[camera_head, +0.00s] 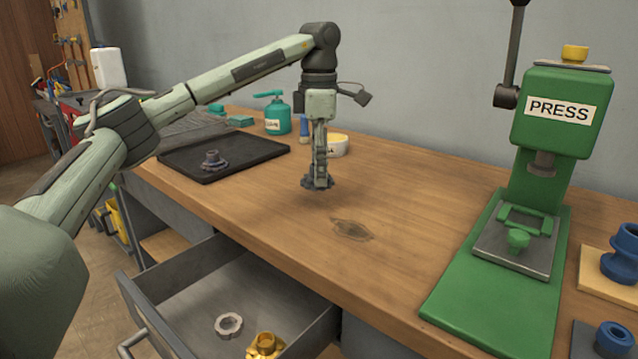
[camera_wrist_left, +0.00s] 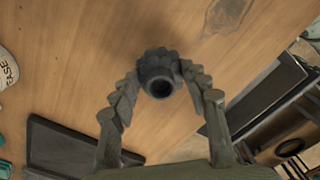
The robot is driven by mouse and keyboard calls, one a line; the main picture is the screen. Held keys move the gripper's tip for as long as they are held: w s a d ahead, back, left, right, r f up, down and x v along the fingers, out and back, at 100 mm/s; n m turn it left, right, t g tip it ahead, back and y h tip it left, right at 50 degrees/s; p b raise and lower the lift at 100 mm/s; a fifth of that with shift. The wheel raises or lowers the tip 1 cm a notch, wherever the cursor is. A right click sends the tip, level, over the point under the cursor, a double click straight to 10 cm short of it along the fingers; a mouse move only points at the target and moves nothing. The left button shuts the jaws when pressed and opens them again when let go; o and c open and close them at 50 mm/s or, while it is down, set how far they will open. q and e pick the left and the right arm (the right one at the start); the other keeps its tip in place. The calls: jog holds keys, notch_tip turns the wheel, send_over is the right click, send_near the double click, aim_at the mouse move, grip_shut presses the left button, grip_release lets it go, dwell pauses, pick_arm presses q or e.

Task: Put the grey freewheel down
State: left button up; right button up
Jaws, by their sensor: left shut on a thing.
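The grey freewheel (camera_head: 318,184) is a dark toothed ring with a hub. My left gripper (camera_head: 319,172) is shut on it and holds it over the wooden bench (camera_head: 420,185), left of the green press. Whether it touches the wood or hangs just above is hard to tell. In the left wrist view the freewheel (camera_wrist_left: 160,76) sits between the fingertips of my left gripper (camera_wrist_left: 160,85), its hub facing the camera. My right gripper is not in view.
A black tray (camera_head: 262,151) with a dark toothed part (camera_head: 212,160) lies left. A green press (camera_head: 550,120) stands right. An open drawer (camera_head: 190,290) holds a light ring (camera_head: 228,325) and a brass part (camera_head: 265,346). A tub (camera_head: 338,144) stands behind. The bench's middle is clear.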

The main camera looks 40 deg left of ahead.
pick_arm(q)
jog(key=shift+f, duration=2.1)
jog(key=o, duration=1.4)
jog(key=shift+o, duration=0.2)
jog(key=shift+r, duration=0.15)
